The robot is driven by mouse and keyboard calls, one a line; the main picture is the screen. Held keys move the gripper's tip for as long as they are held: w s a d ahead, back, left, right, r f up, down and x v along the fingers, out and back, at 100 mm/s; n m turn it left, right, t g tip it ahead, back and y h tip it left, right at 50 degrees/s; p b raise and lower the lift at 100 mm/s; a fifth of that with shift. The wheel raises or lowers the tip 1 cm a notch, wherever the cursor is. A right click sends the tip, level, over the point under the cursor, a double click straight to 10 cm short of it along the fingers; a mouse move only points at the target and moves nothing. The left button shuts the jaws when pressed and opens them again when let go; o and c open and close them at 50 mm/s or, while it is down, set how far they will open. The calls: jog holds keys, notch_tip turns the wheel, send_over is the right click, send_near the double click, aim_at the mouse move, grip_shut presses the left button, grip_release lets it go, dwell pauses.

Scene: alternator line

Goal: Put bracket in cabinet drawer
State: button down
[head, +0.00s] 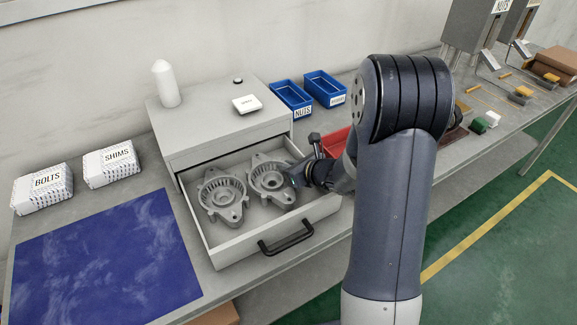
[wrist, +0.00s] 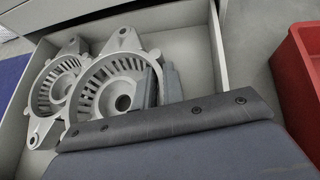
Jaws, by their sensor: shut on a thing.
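The cabinet (head: 215,128) stands on the bench with its drawer (head: 237,254) pulled open. Two grey metal brackets with slotted round centres and lugs are inside the drawer. One bracket (head: 221,197) is on the left, and the other bracket (head: 268,181) is beside it on the right. My gripper (head: 297,179) is shut on the right bracket at its right side, inside the drawer. In the wrist view the gripper fingers (wrist: 156,88) grip the rim of this near bracket (wrist: 104,84), which overlaps the other one (wrist: 58,88). I cannot tell whether the held bracket touches the drawer floor.
A red bin (head: 335,141) stands just right of the drawer, also in the wrist view (wrist: 299,80). Blue bins (head: 291,97) are behind. The black drawer handle (head: 286,238) sticks out in front.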

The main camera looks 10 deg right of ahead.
jog(key=shift+f+b, duration=0.25)
jog(key=shift+b, duration=0.2)
jog(key=shift+f+b, duration=0.25)
jog(key=shift+b, duration=0.1)
jog(key=c, duration=1.5)
grip_release()
jog(key=shift+r+p, duration=0.8)
jog(key=shift+p, duration=0.25)
jog(key=v, duration=1.1)
jog(key=shift+s+d, duration=0.25)
jog(key=shift+s, duration=0.2)
